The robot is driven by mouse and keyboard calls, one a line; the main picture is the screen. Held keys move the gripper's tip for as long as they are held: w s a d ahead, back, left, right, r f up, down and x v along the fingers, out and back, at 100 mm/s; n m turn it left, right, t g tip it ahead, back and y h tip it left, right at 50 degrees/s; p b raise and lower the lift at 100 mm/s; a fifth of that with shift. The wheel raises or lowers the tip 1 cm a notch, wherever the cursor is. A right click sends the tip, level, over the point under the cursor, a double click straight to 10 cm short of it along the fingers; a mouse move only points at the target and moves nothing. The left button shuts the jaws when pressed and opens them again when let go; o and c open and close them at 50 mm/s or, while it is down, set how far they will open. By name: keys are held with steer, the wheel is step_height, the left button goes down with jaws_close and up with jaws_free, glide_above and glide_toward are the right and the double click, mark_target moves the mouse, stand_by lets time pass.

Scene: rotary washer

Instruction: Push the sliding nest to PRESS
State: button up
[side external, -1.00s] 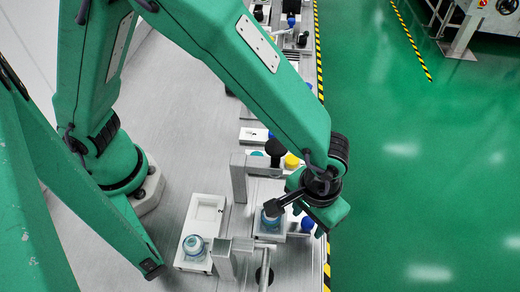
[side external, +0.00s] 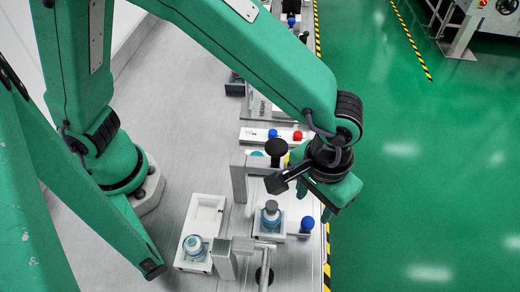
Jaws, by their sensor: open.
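The sliding nest, as I take it, is a pale block (side external: 261,231) at the lower middle, with a blue knob (side external: 307,224) at its right. A blue-tinted bottle with a grey cap (side external: 271,214) stands upright in it. My gripper (side external: 275,184) is open and empty, with its dark fingers above and behind the bottle in the picture, apart from it. A grey metal frame (side external: 239,178) stands just left of the nest. I cannot read a PRESS mark.
A white two-pocket tray (side external: 205,212) at the left holds another bottle (side external: 194,246) in its front pocket. A grey post and bar (side external: 224,260) stand in front of the nest. Green floor is to the right.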

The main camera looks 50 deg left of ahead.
mark_target(309, 222)
steer(key=shift+r, duration=0.35)
steer(key=n, duration=1.2)
steer(key=shift+f, duration=0.1)
steer(key=shift+f, duration=3.85)
jaws_close()
